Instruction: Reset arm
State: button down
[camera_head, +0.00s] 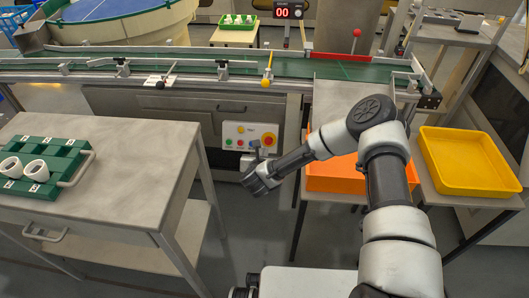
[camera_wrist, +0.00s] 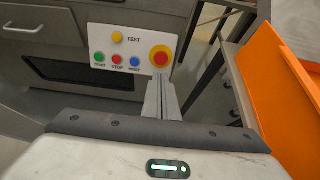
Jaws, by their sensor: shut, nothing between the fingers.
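My gripper (camera_head: 262,180) hangs in free space in front of the conveyor bench, between the grey table on the left and the orange tray on the right. In the wrist view its two fingers (camera_wrist: 162,98) lie together, shut with nothing between them. Behind it is a white control panel (camera_head: 250,136) with a yellow, a green, a red and a blue button and a large red stop button on yellow. The panel also shows in the wrist view (camera_wrist: 130,64), where the fingertips overlap its lower right edge in the picture. I cannot tell any contact.
A grey table (camera_head: 120,140) holds a green rack (camera_head: 70,165) with white rings. An orange tray (camera_head: 335,182) and a yellow tray (camera_head: 465,160) stand right. A green conveyor (camera_head: 200,68) runs behind. A red-knobbed lever (camera_head: 356,34) and a display reading 00 (camera_head: 289,11) stand farther back.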

notch_tip(320, 180, up, 13)
jog(key=w+a+n+y, duration=0.2)
jog(key=n+y, duration=0.2)
jog(key=n, duration=0.7)
jog(key=s+d+r+n+g, duration=0.1)
jog(key=s+d+r+n, duration=0.15)
jog(key=r+n, duration=0.35)
jog(key=s+d+r+n+g, duration=0.2)
jog(key=s+r+n, duration=0.1)
jog(key=r+n, duration=0.3)
jog(key=s+d+r+n+g+h, duration=0.1)
jog(key=s+d+r+n, duration=0.4)
jog(key=s, duration=0.3)
jog(key=s+d+r+n+g+h, duration=0.1)
jog(key=s+d+r+n+h, duration=0.15)
jog(key=s+d+r, duration=0.45)
jog(key=s+d+r+n+g, duration=0.1)
jog(key=s+d+r+n, duration=0.15)
jog(key=s, duration=0.55)
jog(key=s+d+r+n, duration=0.1)
jog(key=s+d+n, duration=0.15)
jog(key=s, duration=0.65)
notch_tip(320, 180, up, 25)
jog(key=p, duration=2.4)
jog(key=shift+n+p, duration=0.35)
jog(key=shift+n, duration=0.1)
